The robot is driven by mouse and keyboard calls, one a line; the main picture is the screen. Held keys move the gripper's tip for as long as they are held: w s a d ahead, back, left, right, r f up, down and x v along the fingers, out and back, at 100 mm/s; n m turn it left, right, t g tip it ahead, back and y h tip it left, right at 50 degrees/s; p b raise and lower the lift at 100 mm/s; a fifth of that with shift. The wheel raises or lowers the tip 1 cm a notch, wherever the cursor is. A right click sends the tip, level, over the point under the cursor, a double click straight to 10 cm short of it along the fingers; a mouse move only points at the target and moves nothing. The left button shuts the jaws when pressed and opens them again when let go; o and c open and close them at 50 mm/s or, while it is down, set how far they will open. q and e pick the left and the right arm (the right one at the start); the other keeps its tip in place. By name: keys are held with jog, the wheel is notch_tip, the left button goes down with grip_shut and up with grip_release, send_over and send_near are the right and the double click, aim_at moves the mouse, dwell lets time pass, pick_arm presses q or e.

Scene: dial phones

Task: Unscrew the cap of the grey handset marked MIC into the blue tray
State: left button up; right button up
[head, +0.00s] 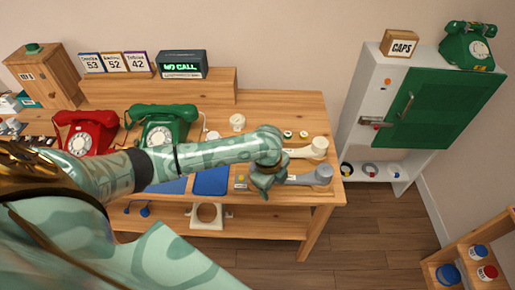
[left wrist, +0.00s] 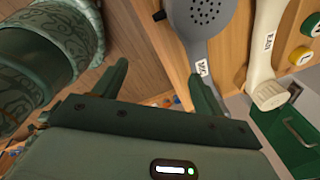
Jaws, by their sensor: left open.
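The grey handset (head: 312,177) lies at the right end of the wooden table, its round end to the right. In the left wrist view the grey handset (left wrist: 203,50) shows a perforated round end and a small white label, too blurred to read surely. My left gripper (head: 263,189) is over the handset's left part and hides it in the head view. In the left wrist view my left gripper (left wrist: 160,72) is open and empty, its right finger close beside the handset; I cannot tell whether they touch. The blue tray (head: 211,182) lies left of the gripper. My right gripper is out of view.
A cream handset (head: 308,150) lies just behind the grey one and also shows in the left wrist view (left wrist: 265,50). A green phone (head: 167,125) and a red phone (head: 87,130) stand left. A white cabinet with a green door (head: 445,108) stands right of the table.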

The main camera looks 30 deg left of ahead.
pick_arm(q)
jog(key=shift+m+g+y, duration=0.5)
jog(key=shift+m+g, duration=0.2)
jog(key=shift+m, duration=0.1)
jog(key=w+a+r, duration=0.1)
jog(key=a+r, duration=0.3)
jog(key=w+a+r, duration=0.1)
jog(key=a+r, duration=0.1)
jog(key=shift+w+a, duration=0.35)
jog(key=shift+a+r, duration=0.15)
jog(key=shift+a, duration=0.15)
jog(key=shift+f+b, duration=0.55)
notch_tip(320, 180, down, 3)
jog(key=b, duration=0.3)
jog(key=shift+r+b, duration=0.2)
jog(key=shift+b, duration=0.2)
jog(key=shift+f, duration=1.1)
